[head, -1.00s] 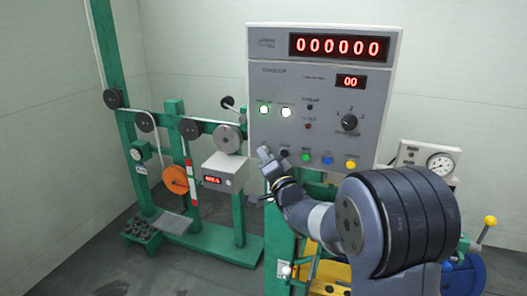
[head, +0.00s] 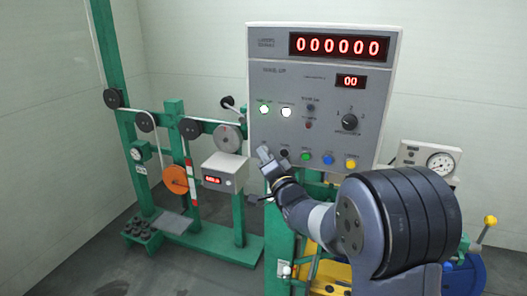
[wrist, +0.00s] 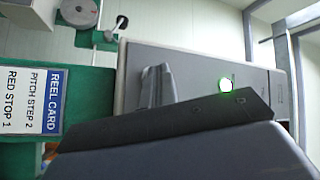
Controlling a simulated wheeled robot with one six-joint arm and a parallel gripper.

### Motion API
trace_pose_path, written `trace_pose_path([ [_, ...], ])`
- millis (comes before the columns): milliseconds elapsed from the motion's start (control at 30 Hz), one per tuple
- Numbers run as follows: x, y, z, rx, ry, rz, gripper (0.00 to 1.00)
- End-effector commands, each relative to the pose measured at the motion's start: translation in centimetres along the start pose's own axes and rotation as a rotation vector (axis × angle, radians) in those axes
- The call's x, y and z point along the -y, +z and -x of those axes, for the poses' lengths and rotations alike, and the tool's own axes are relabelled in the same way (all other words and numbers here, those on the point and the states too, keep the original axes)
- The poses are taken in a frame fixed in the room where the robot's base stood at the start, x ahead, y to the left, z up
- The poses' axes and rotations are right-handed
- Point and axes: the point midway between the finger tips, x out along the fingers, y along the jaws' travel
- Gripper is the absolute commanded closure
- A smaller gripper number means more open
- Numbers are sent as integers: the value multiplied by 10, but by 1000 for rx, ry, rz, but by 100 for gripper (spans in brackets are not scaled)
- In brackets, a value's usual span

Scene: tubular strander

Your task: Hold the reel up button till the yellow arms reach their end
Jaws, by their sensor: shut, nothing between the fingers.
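The grey control panel (head: 260,60) stands upright in the head view, with two lit white buttons (head: 264,109) at its left. A black button (head: 284,153), a green button (head: 305,156), a blue button (head: 328,159) and a yellow button (head: 351,162) line its lower edge. Their labels are too small to tell which is reel up. My gripper (head: 264,153) is shut and empty at the panel's lower left corner; contact cannot be told. The wrist view shows my gripper's fingers (wrist: 156,86) beside the panel and one lit button (wrist: 226,86). Yellow parts (head: 327,272) low down are partly hidden by my arm.
A green frame (head: 172,120) with pulleys and an orange disc (head: 175,180) stands at the left, with a small display box (head: 222,172). A dial gauge (head: 440,162) is at the right. The wrist view shows a card reading REEL CARD (wrist: 54,100). Floor is clear at front left.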

Motion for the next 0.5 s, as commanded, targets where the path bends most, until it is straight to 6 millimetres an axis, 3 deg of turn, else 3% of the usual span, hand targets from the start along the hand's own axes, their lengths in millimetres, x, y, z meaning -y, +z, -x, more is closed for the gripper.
trace_pose_path([
  [500, 7, 7, 10, 0, 0, 1, 100],
])
